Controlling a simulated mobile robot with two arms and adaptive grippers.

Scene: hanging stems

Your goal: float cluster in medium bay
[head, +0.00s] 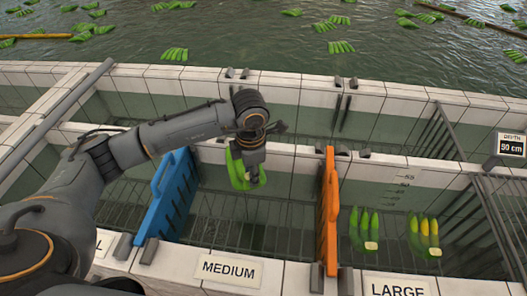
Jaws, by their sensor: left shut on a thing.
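My left gripper (250,160) is shut on a green banana cluster (238,172). It holds the cluster over the medium bay, between the blue divider (166,200) and the orange divider (330,215). The cluster hangs downward near the bay's back wall. I cannot tell whether its lower end touches the water. The MEDIUM label (228,269) is on the front ledge. My right gripper is not in view.
The large bay at the right, with its LARGE label (398,289), holds two clusters, one green (364,230) and one green and yellow (425,234). A depth display (511,145) stands at the far right. Several clusters float in open water behind the back walls.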

